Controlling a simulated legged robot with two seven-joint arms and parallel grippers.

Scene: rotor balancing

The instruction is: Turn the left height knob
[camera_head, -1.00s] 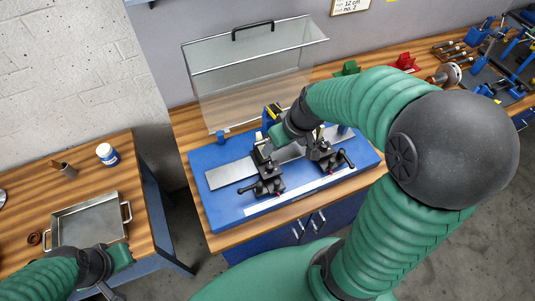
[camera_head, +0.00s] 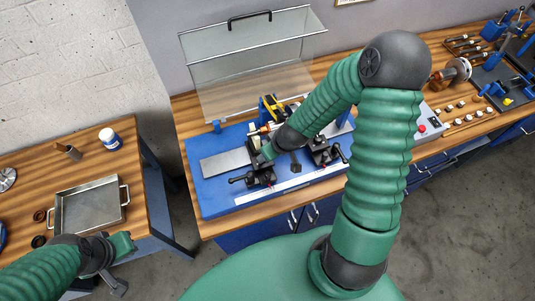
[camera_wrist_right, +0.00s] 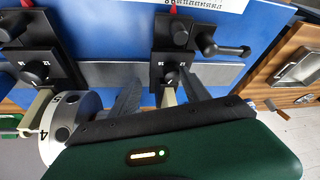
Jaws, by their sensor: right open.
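The blue balancing base (camera_head: 212,199) carries a left black support (camera_head: 259,177) and a right black support (camera_head: 322,152), each with a side handle. My right gripper (camera_head: 264,155) is low over the left support, partly hidden by its own arm. In the right wrist view, the left support (camera_wrist_right: 176,58) is on the right of the other support (camera_wrist_right: 32,62). My right gripper (camera_wrist_right: 160,92) is open, its dark fingers on either side of the left support's cream upright part (camera_wrist_right: 168,97). Contact cannot be told. My left gripper (camera_head: 118,262) is near the metal tray, its fingers unclear.
A silver numbered drum (camera_wrist_right: 68,122) is close beside the right gripper. A clear guard (camera_head: 255,75) stands behind the base. A control box (camera_head: 425,125) is at right.

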